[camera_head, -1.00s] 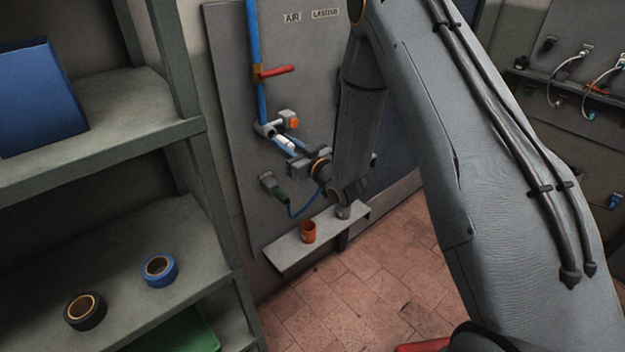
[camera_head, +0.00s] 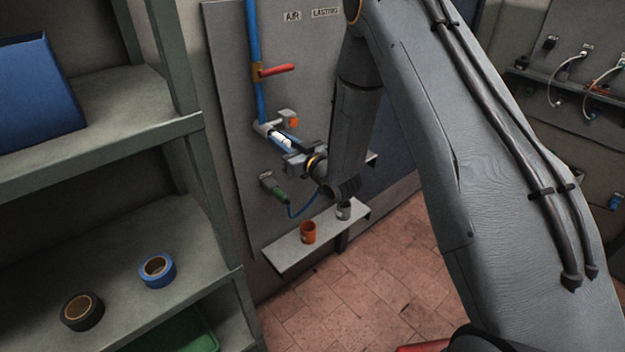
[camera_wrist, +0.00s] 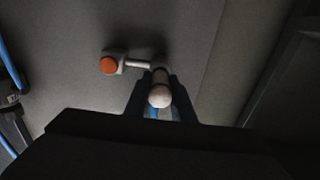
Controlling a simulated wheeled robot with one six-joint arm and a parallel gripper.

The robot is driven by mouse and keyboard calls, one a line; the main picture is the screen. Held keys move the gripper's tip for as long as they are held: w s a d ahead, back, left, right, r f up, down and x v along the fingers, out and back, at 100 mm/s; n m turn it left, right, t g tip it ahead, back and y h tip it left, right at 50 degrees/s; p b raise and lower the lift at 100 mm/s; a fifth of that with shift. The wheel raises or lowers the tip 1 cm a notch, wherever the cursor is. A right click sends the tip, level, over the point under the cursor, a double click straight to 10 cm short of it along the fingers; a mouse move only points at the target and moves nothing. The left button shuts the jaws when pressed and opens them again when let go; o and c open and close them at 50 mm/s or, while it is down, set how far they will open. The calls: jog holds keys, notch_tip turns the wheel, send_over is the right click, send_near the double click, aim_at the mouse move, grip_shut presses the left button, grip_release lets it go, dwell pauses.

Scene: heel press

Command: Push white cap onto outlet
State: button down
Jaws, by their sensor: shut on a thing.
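In the wrist view the cap's round white end (camera_wrist: 160,96) shows between the two fingers (camera_wrist: 158,86). The grey outlet fitting (camera_head: 264,128) on the blue pipe lies just up and left of the cap in the head view. Cap and outlet look very close or touching; I cannot tell whether the cap is seated. The outlet's mouth is hidden behind the cap in the wrist view.
An orange button or plug (camera_head: 294,122) sits on a side branch, close beside my fingers. A red lever (camera_head: 277,70) is above on the blue pipe (camera_head: 255,40). Below are a green connector (camera_head: 278,194) with a blue hose, and a small shelf (camera_head: 285,258) with an orange cup (camera_head: 308,232).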

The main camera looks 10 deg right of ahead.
jog(key=shift+w+a+b, duration=0.3)
jog(key=shift+w+a, duration=0.05)
jog(key=shift+w, duration=0.15)
jog(key=c, duration=1.4)
grip_release()
jog(key=shift+c, duration=0.2)
